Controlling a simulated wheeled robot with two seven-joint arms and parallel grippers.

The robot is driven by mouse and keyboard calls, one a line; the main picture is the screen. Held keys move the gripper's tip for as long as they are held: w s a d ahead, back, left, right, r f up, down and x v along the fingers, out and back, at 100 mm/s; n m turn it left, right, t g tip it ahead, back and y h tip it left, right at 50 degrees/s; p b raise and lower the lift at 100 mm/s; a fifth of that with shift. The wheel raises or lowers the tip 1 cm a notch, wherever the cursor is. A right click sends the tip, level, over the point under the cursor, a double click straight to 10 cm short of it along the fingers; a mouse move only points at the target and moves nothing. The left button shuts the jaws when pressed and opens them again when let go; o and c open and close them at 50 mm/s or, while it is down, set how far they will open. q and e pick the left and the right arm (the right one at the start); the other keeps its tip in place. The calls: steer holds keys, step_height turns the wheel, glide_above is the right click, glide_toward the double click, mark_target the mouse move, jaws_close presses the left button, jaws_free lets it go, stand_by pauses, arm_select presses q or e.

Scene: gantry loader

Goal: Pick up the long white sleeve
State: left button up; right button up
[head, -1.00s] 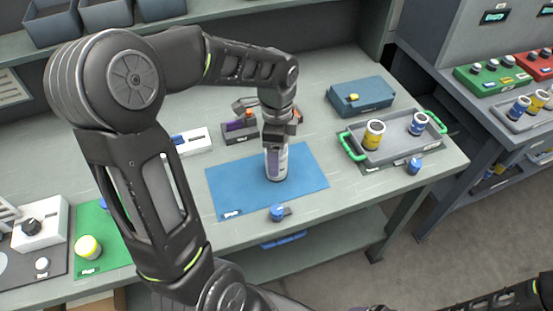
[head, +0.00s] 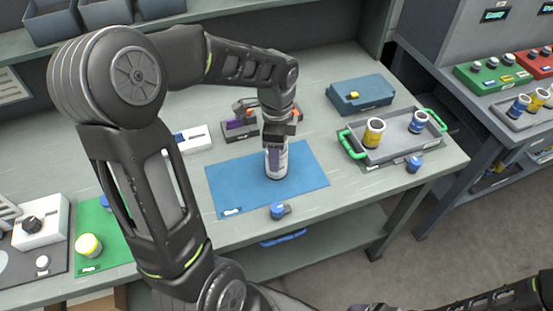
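The long white sleeve (head: 283,165) stands upright on the blue mat (head: 230,185) at the middle of the bench. My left gripper (head: 277,148) points straight down over its top, with a dark finger in front of the sleeve's upper part. The gripper hides the sleeve's top end. I cannot tell whether the fingers are closed on it or still apart. The sleeve's foot appears to rest on the mat. My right gripper is not in view; only part of that arm shows at the bottom right.
A grey tray (head: 390,148) with green handles holds a yellow and a blue-and-white cylinder. A blue case (head: 360,94) lies behind it. A blue-capped piece (head: 278,211) lies at the mat's front edge. A dark holder (head: 238,130) stands behind the mat.

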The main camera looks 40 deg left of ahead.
arm_select(q)
jaws_close()
stand_by(0.3)
steer(key=shift+w+r, duration=0.1)
steer(key=shift+r, duration=0.05)
stand_by(0.3)
steer(key=shift+r, duration=0.3)
step_height(320, 180, up, 9)
steer(key=shift+r+b, duration=0.15)
steer(key=shift+b, duration=0.4)
